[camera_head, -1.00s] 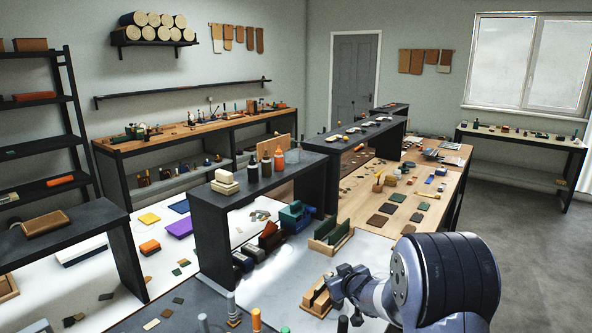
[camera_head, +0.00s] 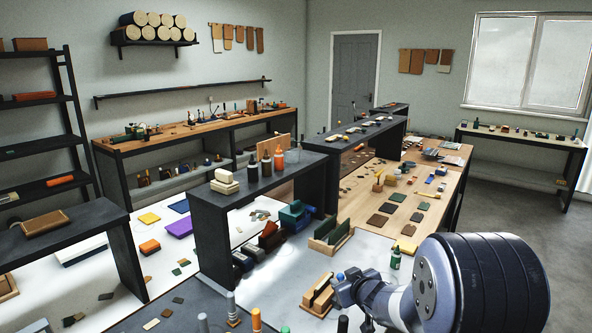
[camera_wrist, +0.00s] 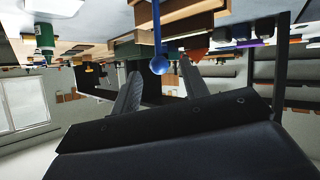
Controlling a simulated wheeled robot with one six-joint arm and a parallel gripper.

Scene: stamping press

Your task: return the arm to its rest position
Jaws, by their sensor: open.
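My gripper (camera_head: 344,288) is at the front of the white-topped bench (camera_head: 290,285), to the left of my bulky arm link. In the wrist view, which looks upside down, its two dark fingers (camera_wrist: 160,88) stand apart. A blue rod with a ball end (camera_wrist: 159,64) shows in the gap between them. I cannot tell whether it is between the fingers or beyond them; no finger visibly touches it. A small blue spot shows by the gripper in the head view.
A wooden holder (camera_head: 318,293) stands just left of my gripper. A green bottle (camera_head: 395,259) stands behind my arm and also shows in the wrist view (camera_wrist: 45,40). A green-and-wood rack (camera_head: 331,238) is farther back. Open floor (camera_head: 520,240) lies to the right.

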